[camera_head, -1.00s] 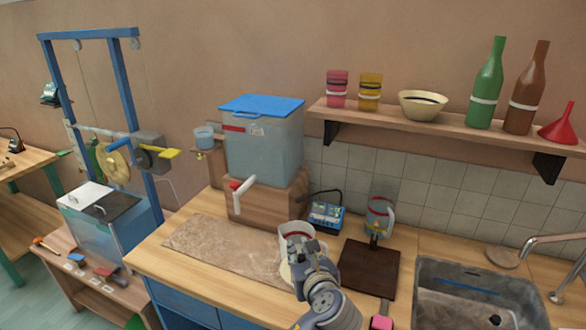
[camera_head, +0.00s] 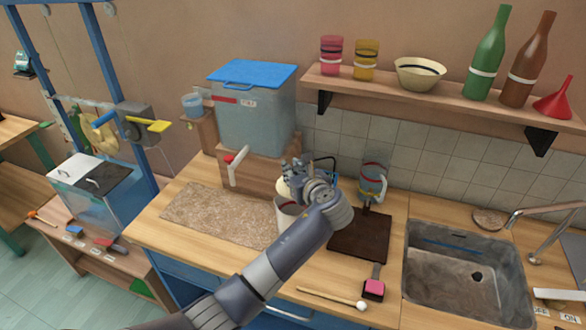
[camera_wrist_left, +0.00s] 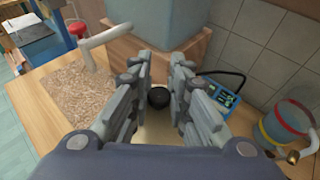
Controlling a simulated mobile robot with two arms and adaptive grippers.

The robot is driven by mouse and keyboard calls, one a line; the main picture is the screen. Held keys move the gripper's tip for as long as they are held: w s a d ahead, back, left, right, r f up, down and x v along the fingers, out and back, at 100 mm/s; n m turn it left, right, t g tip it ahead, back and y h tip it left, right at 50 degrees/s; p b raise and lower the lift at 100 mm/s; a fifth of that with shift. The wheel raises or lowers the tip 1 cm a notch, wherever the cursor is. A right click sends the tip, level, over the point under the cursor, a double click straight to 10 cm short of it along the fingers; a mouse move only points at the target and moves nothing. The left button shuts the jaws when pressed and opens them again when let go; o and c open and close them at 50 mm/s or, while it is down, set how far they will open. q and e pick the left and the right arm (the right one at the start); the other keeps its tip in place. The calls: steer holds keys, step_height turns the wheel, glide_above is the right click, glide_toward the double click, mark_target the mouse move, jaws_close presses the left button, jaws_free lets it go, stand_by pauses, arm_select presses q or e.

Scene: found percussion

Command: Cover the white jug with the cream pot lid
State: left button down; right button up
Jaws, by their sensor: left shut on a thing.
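The white jug (camera_head: 286,217) stands on the counter at the right end of the stone-patterned slab, partly hidden behind my left arm. My left gripper (camera_head: 293,172) is above it in the head view, shut on the cream pot lid (camera_head: 282,188). Only a cream edge of the lid shows there, just above the jug's rim; I cannot tell whether they touch. In the left wrist view, the lid's black knob (camera_wrist_left: 159,97) shows between the fingers (camera_wrist_left: 160,90), with cream lid surface (camera_wrist_left: 155,130) below. The jug is hidden in that view. My right gripper is not in view.
A blue-lidded tank (camera_head: 252,115) on a wooden block stands behind. A clear jug with coloured bands (camera_head: 372,175), a dark board (camera_head: 360,236) and the sink (camera_head: 465,275) are to the right. A mallet (camera_head: 330,298) and pink-ended tool (camera_head: 374,288) lie in front.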

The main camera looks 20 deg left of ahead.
arm_select(q)
steer(key=shift+w, duration=0.1)
step_height(320, 180, down, 5)
steer(key=shift+r+b, duration=0.1)
steer(key=shift+b, duration=0.65)
steer(key=shift+f, duration=0.55)
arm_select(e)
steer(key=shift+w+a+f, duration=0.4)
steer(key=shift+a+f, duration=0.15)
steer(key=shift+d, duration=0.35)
arm_select(q)
steer(key=shift+f, duration=0.45)
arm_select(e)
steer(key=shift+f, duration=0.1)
arm_select(q)
steer(key=c, duration=1.4)
jaws_free()
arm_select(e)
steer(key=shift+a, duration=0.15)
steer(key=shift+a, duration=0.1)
